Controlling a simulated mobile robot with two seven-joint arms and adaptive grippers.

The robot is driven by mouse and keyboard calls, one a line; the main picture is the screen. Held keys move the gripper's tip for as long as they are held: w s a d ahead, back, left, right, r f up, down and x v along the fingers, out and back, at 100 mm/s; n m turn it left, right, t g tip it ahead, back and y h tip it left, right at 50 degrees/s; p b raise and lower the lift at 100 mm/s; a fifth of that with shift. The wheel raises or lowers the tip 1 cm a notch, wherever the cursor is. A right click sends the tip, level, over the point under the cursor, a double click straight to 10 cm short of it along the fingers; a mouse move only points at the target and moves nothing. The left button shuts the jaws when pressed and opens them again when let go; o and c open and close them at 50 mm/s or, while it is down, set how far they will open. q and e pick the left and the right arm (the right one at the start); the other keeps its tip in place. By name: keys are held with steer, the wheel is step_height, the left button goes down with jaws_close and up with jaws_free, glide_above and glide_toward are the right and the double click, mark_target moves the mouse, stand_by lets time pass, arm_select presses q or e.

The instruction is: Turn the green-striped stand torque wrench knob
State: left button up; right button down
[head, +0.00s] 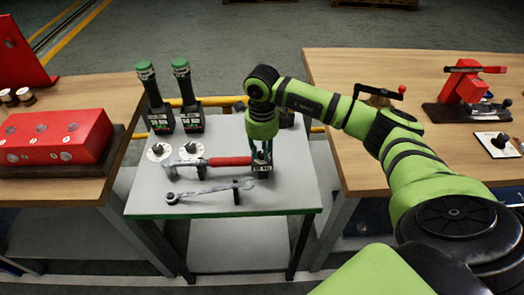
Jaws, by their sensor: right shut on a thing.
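The small stand (225,207) has a pale top and a green stripe along its front edge. A torque wrench with a red handle (230,161) and a metal head at the left lies across holders on it. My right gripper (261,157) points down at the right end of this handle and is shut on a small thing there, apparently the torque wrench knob. The fingers hide most of the knob. A small dark block with white marks (262,169) shows just below the fingertips. My left gripper is not in view.
A silver wrench (210,190) lies in front. Wooden benches flank the stand, holding a red block (60,137) and a red device (465,85).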

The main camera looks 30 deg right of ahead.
mark_target(262, 153)
steer(key=shift+m, duration=0.6)
steer(key=c, duration=1)
jaws_free()
steer(key=shift+c, duration=0.2)
step_height(262, 153, up, 12)
